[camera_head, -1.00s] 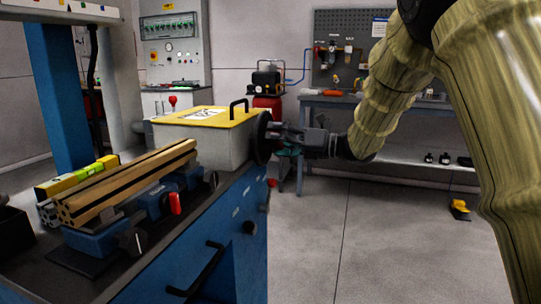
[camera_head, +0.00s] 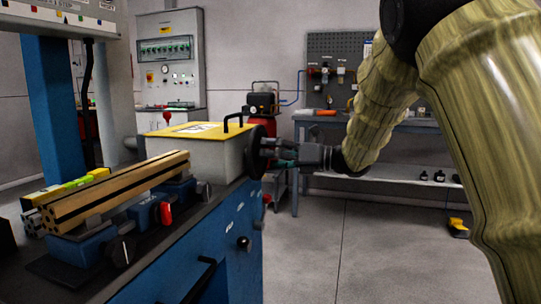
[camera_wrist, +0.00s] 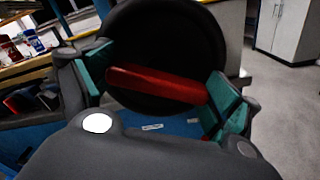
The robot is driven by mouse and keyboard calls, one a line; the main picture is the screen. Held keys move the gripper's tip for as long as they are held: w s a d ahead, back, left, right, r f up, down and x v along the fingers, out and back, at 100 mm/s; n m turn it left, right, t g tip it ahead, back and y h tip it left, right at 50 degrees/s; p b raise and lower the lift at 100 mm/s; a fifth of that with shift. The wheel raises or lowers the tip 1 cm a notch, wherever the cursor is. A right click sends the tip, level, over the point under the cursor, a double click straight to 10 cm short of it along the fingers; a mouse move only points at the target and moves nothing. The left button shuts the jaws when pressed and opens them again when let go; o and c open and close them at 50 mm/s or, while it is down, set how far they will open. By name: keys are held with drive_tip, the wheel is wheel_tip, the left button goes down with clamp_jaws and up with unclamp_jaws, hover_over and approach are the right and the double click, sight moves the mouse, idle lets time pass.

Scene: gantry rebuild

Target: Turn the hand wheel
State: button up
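The hand wheel (camera_head: 256,150) is a dark round disc on the right end of a light box with a yellow lid (camera_head: 200,130). In the wrist view the black wheel (camera_wrist: 165,35) fills the upper middle, with a red bar (camera_wrist: 155,86) across its lower part. My gripper (camera_head: 272,153) is at the wheel's right side in the head view. In the wrist view my gripper (camera_wrist: 158,88) has its teal-padded fingers spread wide, one near each end of the red bar. I cannot tell whether either finger touches the bar.
The box stands on a blue bench (camera_head: 235,225) with wooden-looking bars (camera_head: 120,190), a red lever (camera_head: 166,213) and a black handle (camera_head: 203,280). A workbench (camera_head: 400,122) with a pegboard stands behind.

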drive_tip(key=shift+o, duration=0.6)
drive_tip(key=v, duration=1.2)
